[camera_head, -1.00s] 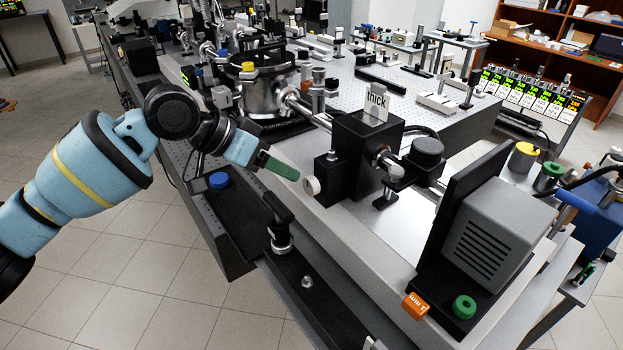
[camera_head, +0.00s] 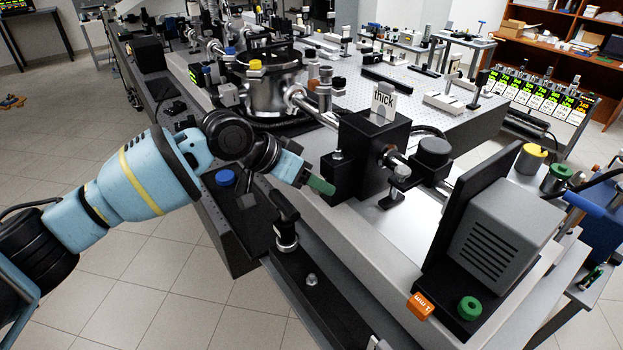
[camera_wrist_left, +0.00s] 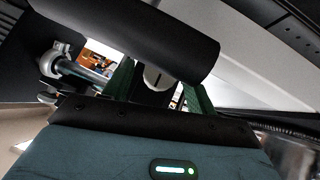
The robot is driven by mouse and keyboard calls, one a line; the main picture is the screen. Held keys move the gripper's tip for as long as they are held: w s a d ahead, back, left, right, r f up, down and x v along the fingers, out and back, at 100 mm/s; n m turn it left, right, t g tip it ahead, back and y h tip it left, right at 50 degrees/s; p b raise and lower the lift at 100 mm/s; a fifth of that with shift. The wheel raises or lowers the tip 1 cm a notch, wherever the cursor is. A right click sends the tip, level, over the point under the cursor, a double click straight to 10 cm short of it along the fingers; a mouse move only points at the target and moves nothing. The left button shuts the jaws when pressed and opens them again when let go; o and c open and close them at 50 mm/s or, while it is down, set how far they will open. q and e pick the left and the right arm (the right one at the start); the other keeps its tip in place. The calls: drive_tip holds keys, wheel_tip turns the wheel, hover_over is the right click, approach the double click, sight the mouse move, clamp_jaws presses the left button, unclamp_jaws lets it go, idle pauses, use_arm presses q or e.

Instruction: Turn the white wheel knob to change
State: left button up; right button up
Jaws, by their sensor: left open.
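My left gripper (camera_head: 321,186) is at the left side of the black box (camera_head: 372,150) with the "thick" sign (camera_head: 384,101). Its green fingers cover the place of the white wheel knob in the head view. In the left wrist view the white knob (camera_wrist_left: 153,75), with a dark line on its face, shows between the green fingers of my gripper (camera_wrist_left: 160,88). The fingers stand apart, one on each side of it; I cannot tell whether they touch it. A dark cylinder partly hides the knob and fingers there. My right gripper is not in view.
The dark cylinder (camera_wrist_left: 150,38) crosses close over the fingers in the wrist view. A black-handled post (camera_head: 285,222) stands just below my gripper in the head view. A grey vented box (camera_head: 497,235), an orange "1 mm" tag (camera_head: 419,306) and a green knob (camera_head: 469,308) are at right.

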use_arm(q)
drive_tip(key=c, duration=1)
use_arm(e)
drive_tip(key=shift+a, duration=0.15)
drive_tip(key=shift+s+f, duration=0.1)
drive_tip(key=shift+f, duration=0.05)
use_arm(q)
drive_tip(key=shift+w+a+f+n+g+h+b, duration=0.2)
drive_tip(key=shift+n+g+h+b, duration=0.75)
drive_tip(key=shift+n+h, duration=0.8)
drive_tip(key=shift+w+f+n+g+h+b, duration=0.1)
drive_tip(key=shift+f+n+g+h+b, duration=0.25)
drive_tip(key=shift+n+g+h+b, duration=0.8)
drive_tip(key=shift+w+a+f+n+g+h+b, duration=0.1)
drive_tip(key=shift+f+n+g+h+b, duration=0.25)
drive_tip(key=shift+n+g+h, duration=1.35)
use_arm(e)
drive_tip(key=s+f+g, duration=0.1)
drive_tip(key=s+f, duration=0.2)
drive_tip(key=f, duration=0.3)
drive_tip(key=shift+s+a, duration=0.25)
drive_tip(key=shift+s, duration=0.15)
use_arm(q)
drive_tip(key=shift+r+n+t+h, duration=0.1)
drive_tip(key=shift+n+t+h, duration=0.4)
drive_tip(key=shift+h, duration=0.4)
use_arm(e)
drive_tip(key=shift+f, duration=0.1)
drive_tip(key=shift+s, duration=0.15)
